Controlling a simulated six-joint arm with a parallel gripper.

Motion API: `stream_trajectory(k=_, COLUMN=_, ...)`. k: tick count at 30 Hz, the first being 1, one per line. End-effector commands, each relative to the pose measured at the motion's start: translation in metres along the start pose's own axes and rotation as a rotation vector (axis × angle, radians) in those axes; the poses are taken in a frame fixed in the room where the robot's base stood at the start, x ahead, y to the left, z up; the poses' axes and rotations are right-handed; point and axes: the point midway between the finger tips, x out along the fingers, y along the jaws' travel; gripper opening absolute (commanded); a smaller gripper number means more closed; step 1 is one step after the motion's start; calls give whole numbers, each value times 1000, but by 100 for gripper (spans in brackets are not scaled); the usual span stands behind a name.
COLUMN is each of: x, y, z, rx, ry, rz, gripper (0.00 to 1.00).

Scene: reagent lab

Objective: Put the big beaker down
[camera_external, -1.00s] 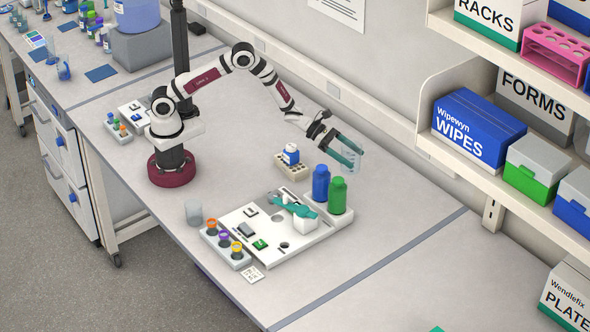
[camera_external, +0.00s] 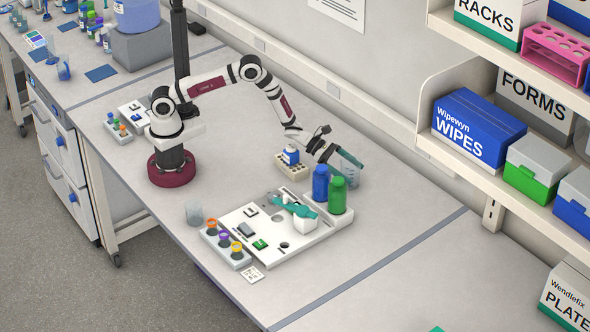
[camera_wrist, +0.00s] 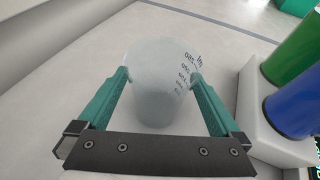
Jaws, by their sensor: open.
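The big beaker (camera_external: 350,178) is clear with dark volume marks, at the back of the bench behind the blue and green bottles. In the wrist view the beaker (camera_wrist: 160,85) is between the teal fingers of my gripper (camera_wrist: 160,78), open side up. My gripper (camera_external: 348,166) is low over the bench and open, with one finger on each side of the beaker. The fingertips are very close to its wall; I cannot tell whether they touch it. The beaker appears to be at bench level, but its base is partly hidden.
A blue bottle (camera_external: 320,184) and a green bottle (camera_external: 337,195) stand in a white station (camera_external: 322,233) just in front. A beige rack (camera_external: 291,172) with a blue-labelled bottle is to the left. A smaller beaker (camera_external: 194,212) stands near the front edge.

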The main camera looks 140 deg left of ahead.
Motion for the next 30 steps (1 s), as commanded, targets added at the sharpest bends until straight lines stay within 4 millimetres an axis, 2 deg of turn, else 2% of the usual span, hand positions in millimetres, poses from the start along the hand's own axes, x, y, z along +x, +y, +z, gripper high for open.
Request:
stream_trajectory(k=4, x=-17, y=1, z=2, rx=-1, ry=0, rz=2, gripper=100)
stream_trajectory(k=9, x=-55, y=1, z=4, rx=0, ry=-1, rz=2, gripper=100)
stream_trajectory(k=12, x=-62, y=0, z=29, rx=4, ry=-4, rz=1, gripper=100)
stream_trajectory(k=18, x=-74, y=0, z=60, rx=1, ry=-2, rz=0, gripper=100)
stream_trajectory(k=22, x=-78, y=0, z=66, rx=1, ry=-1, rz=0, gripper=100)
stream_trajectory(k=30, x=-78, y=0, z=66, rx=0, ry=0, rz=0, gripper=100)
